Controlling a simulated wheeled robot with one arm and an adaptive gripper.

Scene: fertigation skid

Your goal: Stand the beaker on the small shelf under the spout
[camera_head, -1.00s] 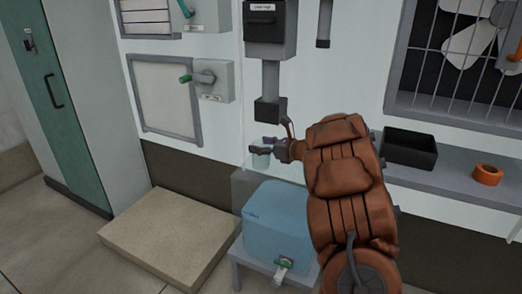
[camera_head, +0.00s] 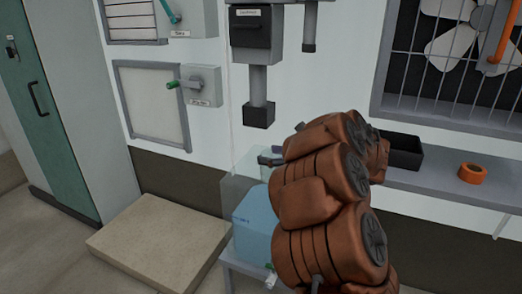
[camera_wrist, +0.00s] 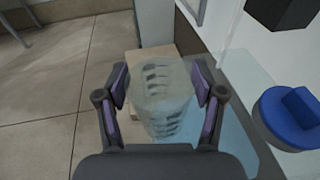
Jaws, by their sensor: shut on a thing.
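The beaker (camera_wrist: 162,95) is clear, with dark markings on its side. In the wrist view it sits between the two purple-padded fingers of my gripper (camera_wrist: 161,88), which is shut on it. In the head view my gripper (camera_head: 268,159) is mostly hidden behind my arm, and the beaker is hard to make out. The gripper is above the clear box and blue tank, below and slightly right of a black block (camera_head: 258,115) on a grey wall-mounted column. I cannot clearly identify the spout or the small shelf.
A blue tank (camera_head: 256,222) stands on a low grey stand, with a clear box (camera_head: 236,191) by it. A beige slab (camera_head: 160,240) lies on the floor at left.

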